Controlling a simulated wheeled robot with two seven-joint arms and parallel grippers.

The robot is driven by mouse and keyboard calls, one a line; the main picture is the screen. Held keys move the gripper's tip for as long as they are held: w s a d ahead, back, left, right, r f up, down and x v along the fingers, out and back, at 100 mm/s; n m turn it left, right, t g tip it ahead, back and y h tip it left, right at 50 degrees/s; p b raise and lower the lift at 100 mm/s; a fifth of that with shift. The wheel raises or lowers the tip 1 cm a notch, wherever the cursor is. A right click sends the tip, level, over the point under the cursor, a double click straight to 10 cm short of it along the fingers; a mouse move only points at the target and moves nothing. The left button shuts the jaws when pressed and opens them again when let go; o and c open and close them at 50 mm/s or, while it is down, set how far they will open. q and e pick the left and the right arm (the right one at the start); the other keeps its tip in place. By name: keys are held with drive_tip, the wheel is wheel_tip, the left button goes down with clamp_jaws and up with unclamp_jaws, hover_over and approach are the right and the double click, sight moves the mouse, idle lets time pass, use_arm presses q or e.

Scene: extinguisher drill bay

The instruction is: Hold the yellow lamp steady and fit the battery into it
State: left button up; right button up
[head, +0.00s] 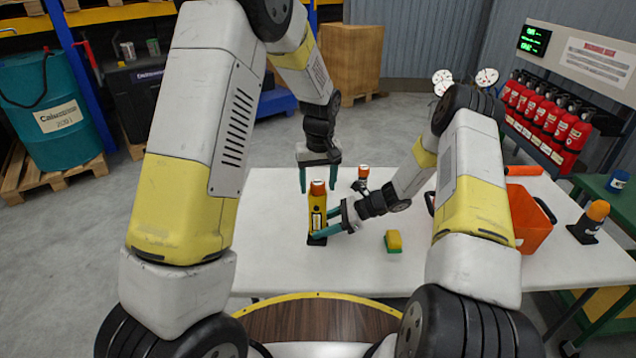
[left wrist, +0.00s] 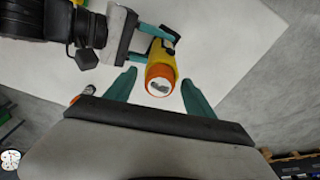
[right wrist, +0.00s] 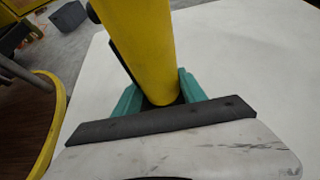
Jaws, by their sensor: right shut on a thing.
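The yellow lamp (head: 317,215) stands upright on the white table, with a dark base and an orange collar on top. In the left wrist view the lamp (left wrist: 162,60) shows its orange rim around a pale end with a grey patch; I cannot tell whether this is a battery. My right gripper (head: 326,233) is shut around the lamp's lower body; the right wrist view shows the yellow body (right wrist: 145,45) between its fingers. My left gripper (head: 320,182) is open and empty, its fingers beside the lamp's top. I cannot identify a separate battery with certainty.
A small orange-topped object (head: 362,174) stands behind the lamp. A green-and-yellow sponge (head: 393,241) lies to the right. An orange bin (head: 528,222), an orange-topped dark item (head: 592,218) and an orange tube (head: 523,170) occupy the right side. The table's left part is clear.

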use_arm(q)
drive_tip(key=shift+r, duration=0.1)
wheel_tip(320, 180, up, 12)
drive_tip(key=s, duration=0.1)
drive_tip(key=shift+s+d, duration=0.15)
drive_tip(key=shift+s, duration=0.1)
idle(0.4)
use_arm(e)
drive_tip(key=o, duration=1)
